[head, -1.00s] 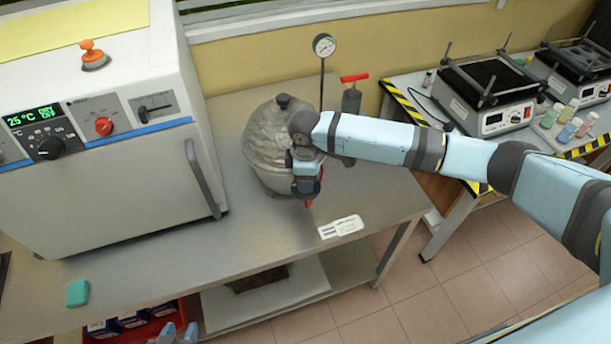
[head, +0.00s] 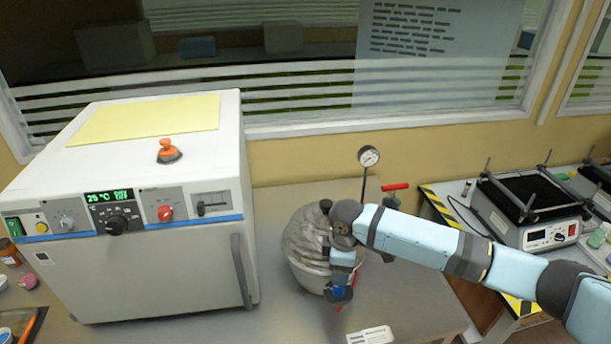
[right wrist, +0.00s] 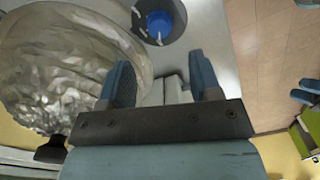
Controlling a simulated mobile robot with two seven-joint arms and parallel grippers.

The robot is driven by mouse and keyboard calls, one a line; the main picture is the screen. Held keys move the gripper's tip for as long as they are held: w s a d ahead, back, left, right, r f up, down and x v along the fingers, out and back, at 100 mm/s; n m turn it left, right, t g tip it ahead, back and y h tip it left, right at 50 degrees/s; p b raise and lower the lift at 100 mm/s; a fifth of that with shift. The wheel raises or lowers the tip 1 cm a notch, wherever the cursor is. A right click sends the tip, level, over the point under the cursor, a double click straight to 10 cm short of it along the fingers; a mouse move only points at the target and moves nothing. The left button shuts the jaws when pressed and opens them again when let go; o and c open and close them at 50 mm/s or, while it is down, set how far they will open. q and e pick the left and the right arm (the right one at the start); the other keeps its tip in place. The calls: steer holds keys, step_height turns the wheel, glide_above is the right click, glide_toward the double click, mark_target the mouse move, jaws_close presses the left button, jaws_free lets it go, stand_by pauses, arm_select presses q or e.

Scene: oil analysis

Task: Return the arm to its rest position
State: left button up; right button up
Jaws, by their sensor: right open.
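My right arm reaches in from the right in the head view. Its gripper (head: 340,292) points down in front of the foil-covered round vessel (head: 306,240), and I cannot tell whether they touch. In the right wrist view its two blue fingers stand apart (right wrist: 162,82) with nothing gripped between them. The crinkled vessel (right wrist: 70,65) lies left of the fingers there. Two blue finger-like parts, probably my left gripper (right wrist: 305,90), show at that view's right edge. My left gripper is outside the head view.
A white oven (head: 150,270) stands left of the vessel on the metal bench (head: 250,330). A pressure gauge (head: 368,156) and a red-handled valve (head: 395,187) stand behind. A white label card (head: 370,335) lies in front. A shaker (head: 535,235) stands on the right table.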

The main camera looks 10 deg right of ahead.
steer(key=s+a+f+m+t+y, duration=0.4)
steer(key=s+a+f+y, duration=0.2)
steer(key=s+a+f, duration=0.4)
arm_select(q)
steer(key=shift+s+a+f+n, duration=0.15)
steer(key=shift+a+f+n, duration=0.2)
steer(key=shift+f, duration=0.25)
arm_select(e)
steer(key=s+d+f+m+t+h, duration=0.3)
steer(key=s+d+m+t, duration=0.3)
steer(key=s+d, duration=0.7)
steer(key=s+m, duration=0.1)
steer(key=s, duration=0.2)
steer(key=shift+s+f+m+t, duration=0.2)
steer(key=shift+m+t, duration=0.1)
steer(key=shift+t, duration=0.1)
arm_select(q)
steer(key=shift+r, duration=0.2)
arm_select(e)
steer(key=shift+d, duration=0.1)
